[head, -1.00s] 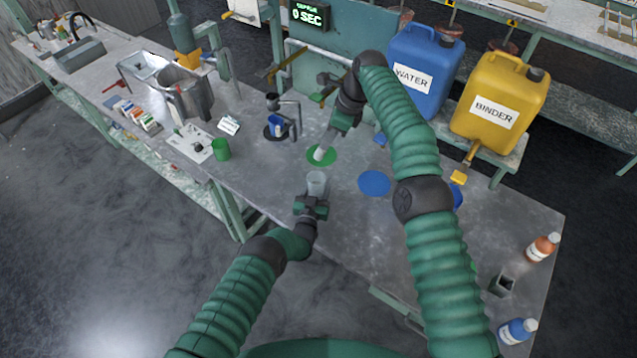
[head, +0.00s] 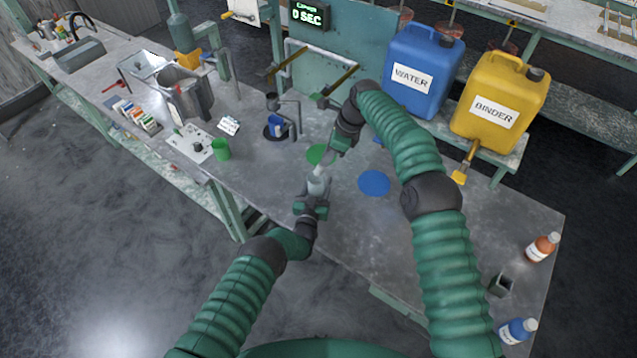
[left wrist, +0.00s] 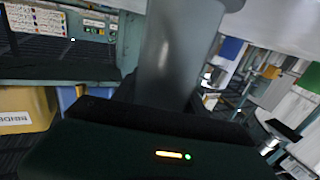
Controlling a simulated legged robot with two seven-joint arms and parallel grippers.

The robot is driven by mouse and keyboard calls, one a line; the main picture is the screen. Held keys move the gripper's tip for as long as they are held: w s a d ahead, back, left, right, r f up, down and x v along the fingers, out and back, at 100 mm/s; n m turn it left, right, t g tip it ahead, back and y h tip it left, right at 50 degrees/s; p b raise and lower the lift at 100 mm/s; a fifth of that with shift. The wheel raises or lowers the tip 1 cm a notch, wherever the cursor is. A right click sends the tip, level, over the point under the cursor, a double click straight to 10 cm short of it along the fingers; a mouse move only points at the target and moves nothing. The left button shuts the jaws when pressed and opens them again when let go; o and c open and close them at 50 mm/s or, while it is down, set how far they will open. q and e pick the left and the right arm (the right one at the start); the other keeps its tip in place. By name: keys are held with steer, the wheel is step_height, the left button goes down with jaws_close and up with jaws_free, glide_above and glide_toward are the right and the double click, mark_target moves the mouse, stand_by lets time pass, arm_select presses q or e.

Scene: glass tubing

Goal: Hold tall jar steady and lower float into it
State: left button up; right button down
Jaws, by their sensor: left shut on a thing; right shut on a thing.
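The tall jar (head: 318,187) is a grey, clear cylinder standing upright near the table's front edge. My left gripper (head: 312,205) is shut on it from the front. In the left wrist view the jar (left wrist: 172,55) rises from between the jaws, its top out of frame. My right gripper (head: 336,148) is shut on the pale, slim float (head: 326,165), holding it tilted above the jar. The float's lower end is at or just over the jar's mouth; I cannot tell whether it is inside.
A green disc (head: 316,154) and a blue disc (head: 374,184) lie flat on the table. The blue water can (head: 425,75) and yellow binder can (head: 505,100) stand behind.

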steer(key=shift+f, duration=1.8)
steer(key=c, duration=1.3)
jaws_free()
steer(key=v, duration=1.2)
steer(key=shift+w+d+f, duration=0.1)
arm_select(q)
steer(key=o, duration=1.5)
steer(key=shift+o, duration=0.2)
